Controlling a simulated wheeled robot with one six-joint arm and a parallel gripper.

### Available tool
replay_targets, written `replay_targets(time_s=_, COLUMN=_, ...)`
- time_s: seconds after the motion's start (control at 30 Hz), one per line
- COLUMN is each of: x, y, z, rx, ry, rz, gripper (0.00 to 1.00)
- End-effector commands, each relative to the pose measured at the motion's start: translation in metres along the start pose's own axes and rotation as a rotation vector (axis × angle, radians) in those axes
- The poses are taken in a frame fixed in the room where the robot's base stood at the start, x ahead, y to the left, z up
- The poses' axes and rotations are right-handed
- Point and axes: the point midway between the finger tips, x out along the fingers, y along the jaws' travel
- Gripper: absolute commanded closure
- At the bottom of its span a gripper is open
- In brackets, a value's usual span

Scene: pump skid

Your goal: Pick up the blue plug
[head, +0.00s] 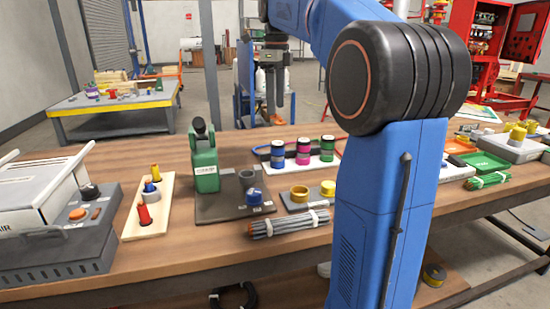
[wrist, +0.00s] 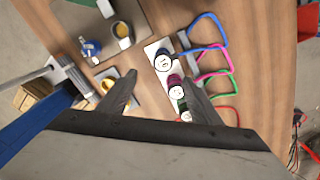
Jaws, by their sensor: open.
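My gripper (head: 275,112) hangs fingers down above the far part of the workbench, open and empty. In the wrist view its two fingertips (wrist: 160,79) are spread apart. The blue plug (head: 278,155), a short cylinder with a dark body and blue bands, stands upright on a white strip. In the wrist view its pale marked top (wrist: 163,61) shows just beyond the fingertips, slightly nearer the right finger. A magenta plug (head: 303,153) and a green plug (head: 327,149) stand to its right.
Coloured cable loops (wrist: 211,48) lie behind the plugs. A green pump (head: 205,170) and a blue knob-like part (head: 255,197) stand on a dark plate left of them.

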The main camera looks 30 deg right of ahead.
Motion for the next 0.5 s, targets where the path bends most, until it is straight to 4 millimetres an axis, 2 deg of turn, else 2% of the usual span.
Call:
replay_targets(time_s=0.3, x=0.058, y=0.001, z=-0.001, rx=-0.002, ry=0.001, rz=0.002, gripper=0.41)
replay_targets(time_s=0.5, x=0.085, y=0.0, z=-0.001, rx=-0.002, ry=0.001, rz=0.001, gripper=0.41)
